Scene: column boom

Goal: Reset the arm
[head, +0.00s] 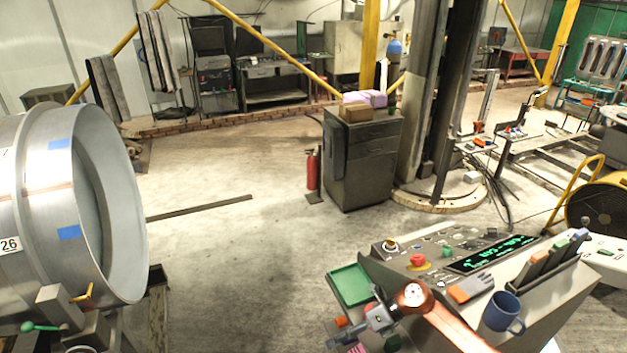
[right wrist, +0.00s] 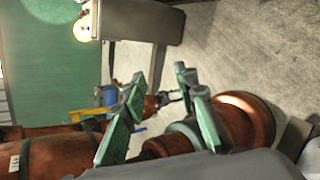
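My right arm, copper-coloured, reaches over the front of the control console (head: 425,268) in the head view. Its gripper (head: 372,322) is near the console's front left corner, beside the green tray (head: 350,285). In the right wrist view the green fingers of the right gripper (right wrist: 160,112) stand apart with nothing between them. Beyond them is a copper-coloured part with small dark prongs (right wrist: 170,97), perhaps my left gripper; its state is too small to tell. The left arm does not show in the head view.
The console carries a red button (head: 417,260), a lit display (head: 490,254), a glove (head: 470,287) and a blue mug (head: 502,312). A large metal drum (head: 85,210) stands at left. A grey cabinet (head: 362,160) stands behind. The floor between is largely clear.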

